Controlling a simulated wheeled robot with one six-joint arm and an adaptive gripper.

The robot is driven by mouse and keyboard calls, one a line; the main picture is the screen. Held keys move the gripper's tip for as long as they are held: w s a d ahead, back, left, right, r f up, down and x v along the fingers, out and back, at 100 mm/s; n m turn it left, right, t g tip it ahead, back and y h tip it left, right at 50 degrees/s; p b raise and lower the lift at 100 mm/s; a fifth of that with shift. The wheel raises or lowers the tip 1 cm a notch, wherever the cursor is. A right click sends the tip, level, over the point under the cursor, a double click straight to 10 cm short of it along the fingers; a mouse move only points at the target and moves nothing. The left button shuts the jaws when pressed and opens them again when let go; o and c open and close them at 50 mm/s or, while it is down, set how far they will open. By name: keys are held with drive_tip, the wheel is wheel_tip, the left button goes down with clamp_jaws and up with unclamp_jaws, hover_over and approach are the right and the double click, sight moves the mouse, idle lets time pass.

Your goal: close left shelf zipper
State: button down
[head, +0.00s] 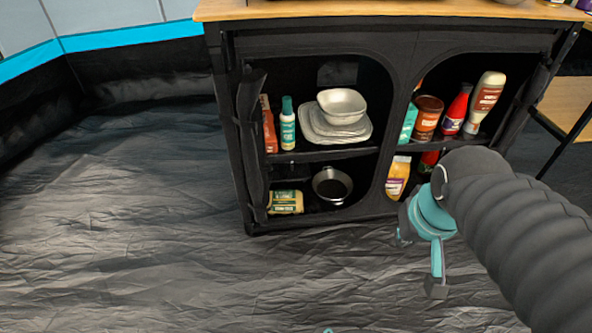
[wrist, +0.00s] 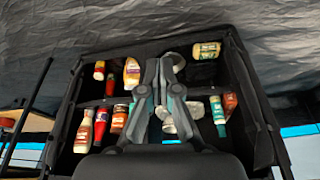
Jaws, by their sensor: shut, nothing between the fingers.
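A black fabric cabinet (head: 228,150) has two arched openings, left and right. The left compartment (head: 310,153) stands open, and its contents show. Its dark fabric flap (head: 250,130) hangs gathered along the left edge of the opening. I cannot make out the zipper pull. In the wrist view the cabinet appears turned around, with the left compartment's dark edge (wrist: 256,110) at the right. My gripper (wrist: 158,68) is shut and empty, pointing at the middle of the cabinet front. In the head view my arm end is before the lower right compartment, apart from the left flap.
The left compartment holds plates and a bowl (head: 342,105), a teal-capped bottle (head: 288,125), a metal pan (head: 332,186) and a yellow-green package (head: 286,202). Several bottles and jars (head: 427,118) fill the right one. The crumpled dark floor (head: 120,230) at left is clear.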

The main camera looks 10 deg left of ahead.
wheel_tip(320, 180, down, 8)
drive_tip(key=w+a+f+n+g+b, duration=0.1)
drive_tip(key=w+a+g+b, duration=0.1)
drive_tip(key=w, duration=0.1)
drive_tip(key=n+t+y+b, duration=0.6)
drive_tip(key=n+t+y, duration=0.55)
drive_tip(key=n, duration=1.15)
approach(292, 167)
drive_tip(key=s+a+t+h, duration=0.2)
drive_tip(key=s+a, duration=0.2)
drive_tip(key=a, duration=0.2)
drive_tip(key=w+a+f, duration=0.1)
drive_tip(key=w, duration=0.8)
drive_tip(key=shift+w+a, duration=0.2)
drive_tip(key=shift+a, duration=0.05)
